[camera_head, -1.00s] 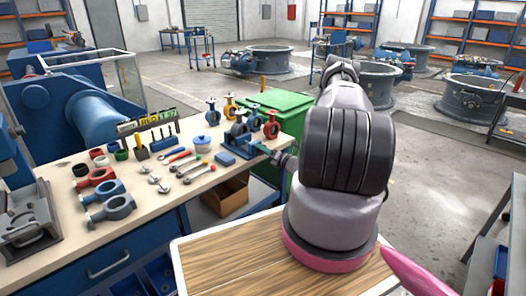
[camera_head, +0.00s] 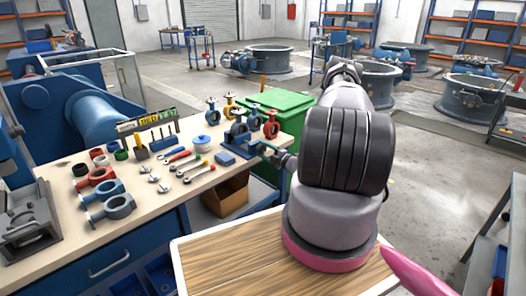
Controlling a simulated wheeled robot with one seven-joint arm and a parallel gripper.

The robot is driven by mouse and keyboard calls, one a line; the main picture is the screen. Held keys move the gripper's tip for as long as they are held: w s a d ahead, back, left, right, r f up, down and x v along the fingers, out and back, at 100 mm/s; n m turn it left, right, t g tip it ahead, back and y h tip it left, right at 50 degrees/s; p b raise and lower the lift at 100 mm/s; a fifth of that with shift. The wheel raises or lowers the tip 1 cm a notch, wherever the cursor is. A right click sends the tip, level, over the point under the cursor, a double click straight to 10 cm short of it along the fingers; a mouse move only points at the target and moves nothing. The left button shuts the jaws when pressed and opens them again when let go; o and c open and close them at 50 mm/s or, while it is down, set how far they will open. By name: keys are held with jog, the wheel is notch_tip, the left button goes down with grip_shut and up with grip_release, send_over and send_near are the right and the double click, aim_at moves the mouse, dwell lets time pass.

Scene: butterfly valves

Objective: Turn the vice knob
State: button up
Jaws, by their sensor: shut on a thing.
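The blue vice (camera_head: 238,146) stands at the right end of the workbench. Its knob side faces right, toward my arm. My gripper (camera_head: 263,148) reaches in from the right at the bench edge and is shut on the vice knob. The fingers and knob are small and dark here, and my gripper covers most of the knob, so its exact angle cannot be told. My arm fills the right middle of the view and hides what lies behind it.
The workbench (camera_head: 150,218) carries several valve bodies, wrenches and screwdrivers left of the vice. A green bin (camera_head: 285,103) stands close behind my gripper. A cardboard box (camera_head: 226,195) sits on the shelf below. Large round valves stand on the floor behind.

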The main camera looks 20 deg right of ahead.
jog(key=m, duration=0.4)
jog(key=shift+s+f+m, duration=0.1)
jog(key=shift+m, duration=2.2)
jog(key=o, duration=1.4)
jog(key=v, duration=1)
jog(key=shift+s+d, duration=0.1)
jog(key=shift+s, duration=0.25)
